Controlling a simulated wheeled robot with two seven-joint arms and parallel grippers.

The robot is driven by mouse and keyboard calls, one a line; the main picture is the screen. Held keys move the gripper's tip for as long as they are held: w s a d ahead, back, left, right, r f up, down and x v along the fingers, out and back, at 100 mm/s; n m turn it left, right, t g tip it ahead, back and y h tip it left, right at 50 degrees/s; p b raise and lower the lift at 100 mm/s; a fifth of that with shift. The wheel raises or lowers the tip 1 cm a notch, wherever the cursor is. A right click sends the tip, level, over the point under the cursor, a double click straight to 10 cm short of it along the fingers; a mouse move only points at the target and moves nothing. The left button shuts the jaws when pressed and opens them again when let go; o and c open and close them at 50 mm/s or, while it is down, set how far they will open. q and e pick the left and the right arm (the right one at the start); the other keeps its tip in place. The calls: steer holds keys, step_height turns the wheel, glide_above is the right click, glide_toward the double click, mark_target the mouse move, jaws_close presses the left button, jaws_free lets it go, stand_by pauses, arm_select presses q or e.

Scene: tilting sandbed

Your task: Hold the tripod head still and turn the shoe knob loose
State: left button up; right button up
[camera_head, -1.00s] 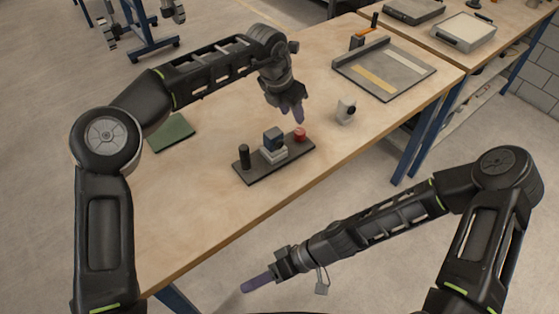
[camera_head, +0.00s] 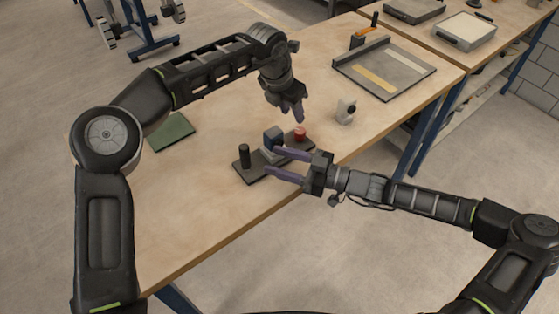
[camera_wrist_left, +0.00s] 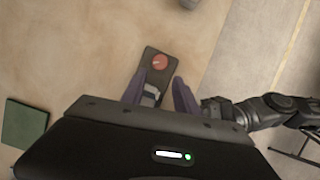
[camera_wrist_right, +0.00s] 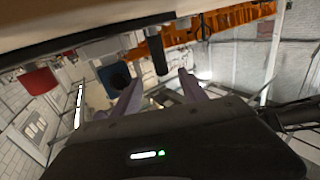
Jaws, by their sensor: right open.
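The tripod head, a small blue-grey block (camera_head: 273,137) on a pale block, stands on a dark base plate (camera_head: 246,174). A red round knob (camera_head: 300,134) sits at the plate's right end and a black post (camera_head: 244,156) at its left end. My left gripper (camera_head: 293,117) is open and empty above the red knob, pointing down. The left wrist view shows the knob (camera_wrist_left: 160,62) beyond its fingers. My right gripper (camera_head: 271,160) is open, level, at the plate's near side. Its fingers point toward the block and partly cover it. In the right wrist view the post (camera_wrist_right: 157,52) appears between the fingertips.
A small grey box with a black round part (camera_head: 345,110) stands right of the plate. A green mat (camera_head: 171,132) lies at the left and a grey tray (camera_head: 384,70) at the back right. The wooden table's (camera_head: 200,215) front left is bare.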

mark_target(249, 154)
steer(key=shift+a, duration=0.1)
steer(key=shift+x, duration=3.85)
jaws_close()
